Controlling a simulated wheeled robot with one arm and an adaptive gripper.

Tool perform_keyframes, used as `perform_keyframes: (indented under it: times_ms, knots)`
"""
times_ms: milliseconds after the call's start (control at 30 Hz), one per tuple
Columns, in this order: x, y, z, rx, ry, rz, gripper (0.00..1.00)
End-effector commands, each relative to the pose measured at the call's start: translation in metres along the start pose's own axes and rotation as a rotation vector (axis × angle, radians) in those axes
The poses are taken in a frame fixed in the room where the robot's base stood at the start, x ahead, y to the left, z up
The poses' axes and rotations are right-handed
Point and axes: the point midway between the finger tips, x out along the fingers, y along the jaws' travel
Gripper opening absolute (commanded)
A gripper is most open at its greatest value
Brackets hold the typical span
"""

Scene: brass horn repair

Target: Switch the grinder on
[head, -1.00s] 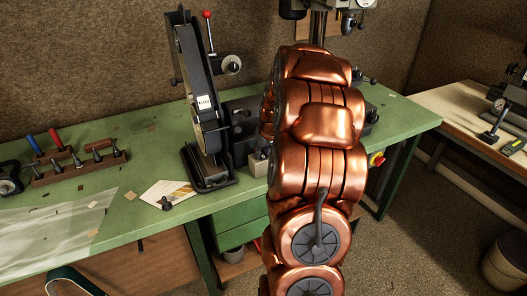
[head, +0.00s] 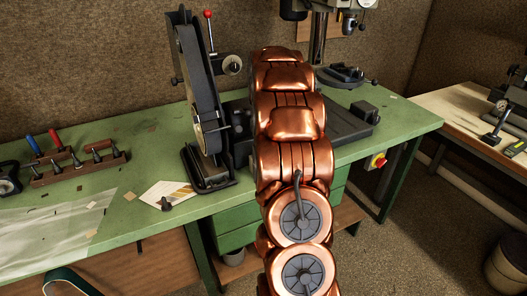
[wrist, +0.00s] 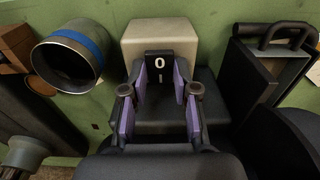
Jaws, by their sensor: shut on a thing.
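The grinder, a tall dark belt machine (head: 200,90), stands on the green bench in the head view, left of my copper arm. In the wrist view a beige switch box (wrist: 160,35) carries a black rocker switch (wrist: 159,59) marked O and I, with O toward the top of the picture. In the head view my arm hides the gripper and the switch box.
A drill press (head: 345,75) stands right of my arm. A rack of hand tools (head: 78,165) and a paper card (head: 168,193) lie to the left. In the wrist view a round metal cup with a blue band (wrist: 72,55) is close on the left.

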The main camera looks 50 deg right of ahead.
Motion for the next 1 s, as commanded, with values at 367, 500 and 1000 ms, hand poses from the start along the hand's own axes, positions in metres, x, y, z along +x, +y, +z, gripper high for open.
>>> perform_keyframes:
  times_ms: [367,500,1000]
  knots:
    - [0.0006,0.0006,0.0000,0.001,-0.052,0.002,0.00]
    - [0.0007,0.0006,0.0001,0.001,-0.052,0.002,0.00]
    - [0.0001,-0.0003,-0.0007,0.001,-0.049,0.001,0.54]
